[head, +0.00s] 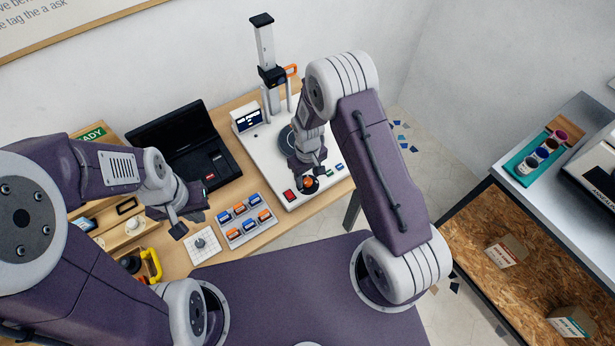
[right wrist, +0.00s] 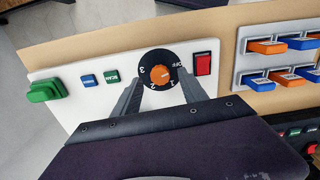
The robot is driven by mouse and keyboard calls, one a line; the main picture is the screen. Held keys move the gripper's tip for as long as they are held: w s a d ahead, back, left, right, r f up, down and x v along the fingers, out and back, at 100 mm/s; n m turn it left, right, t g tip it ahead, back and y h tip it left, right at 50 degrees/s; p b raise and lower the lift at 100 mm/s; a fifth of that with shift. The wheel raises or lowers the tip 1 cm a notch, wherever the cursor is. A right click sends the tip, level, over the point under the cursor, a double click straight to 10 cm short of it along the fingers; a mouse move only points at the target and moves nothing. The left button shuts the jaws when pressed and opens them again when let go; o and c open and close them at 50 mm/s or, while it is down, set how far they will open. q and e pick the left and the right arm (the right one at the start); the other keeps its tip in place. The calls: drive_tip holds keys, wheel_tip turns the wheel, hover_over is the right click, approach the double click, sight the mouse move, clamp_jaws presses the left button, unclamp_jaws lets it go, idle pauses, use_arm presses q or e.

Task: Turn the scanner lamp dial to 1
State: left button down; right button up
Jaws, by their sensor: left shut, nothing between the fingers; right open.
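The scanner lamp dial (head: 309,183) is a black disc with an orange knob, on the front of the white scanner base (head: 268,165). In the right wrist view the dial (right wrist: 158,70) shows the marks OFF, 1, 2 and 3. A small pale mark on the knob faces right, roughly toward the side with OFF and 1; its exact setting is unclear. My right gripper (head: 308,168) is open over the dial, its fingers (right wrist: 158,82) on either side of the knob. I cannot tell whether they touch it. My left gripper (head: 186,221) is shut and empty, left of the scanner.
A red switch (right wrist: 203,64) and small blue (right wrist: 88,80) and green (right wrist: 111,76) buttons flank the dial. A tray of blue and orange blocks (head: 245,235) lies left of the scanner. The scanner column (head: 265,50) rises behind. A black open case (head: 185,150) stands at back left.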

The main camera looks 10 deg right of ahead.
drive_tip(key=shift+f, duration=0.65)
clamp_jaws()
drive_tip(key=shift+m, duration=0.3)
drive_tip(key=m, duration=1.3)
drive_tip(key=shift+r, duration=0.1)
unclamp_jaws()
